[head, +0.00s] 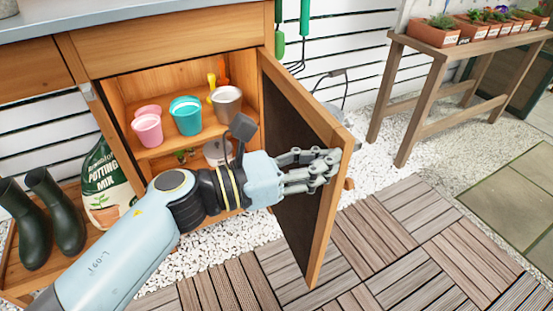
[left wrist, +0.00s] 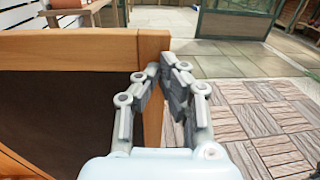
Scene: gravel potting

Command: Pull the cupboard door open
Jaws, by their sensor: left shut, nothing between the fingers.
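The wooden cupboard door (head: 284,115) stands swung well out from the cupboard (head: 180,62), and its dark inner panel faces my left arm. In the left wrist view the door (left wrist: 70,45) fills the left side. My left gripper (head: 330,165) is at the inner side of the door, by its free edge. Its fingers are shut with nothing between them. The fingertips (left wrist: 168,68) overlap the edge in the left wrist view; I cannot tell whether they touch it. The outer face of the door is hidden. My right gripper is not in view.
A potting mix bag (head: 103,185) and boots (head: 50,205) stand at left. A bench (head: 440,60) with planters is at right. Deck tiles (head: 400,240) right of the door are clear.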

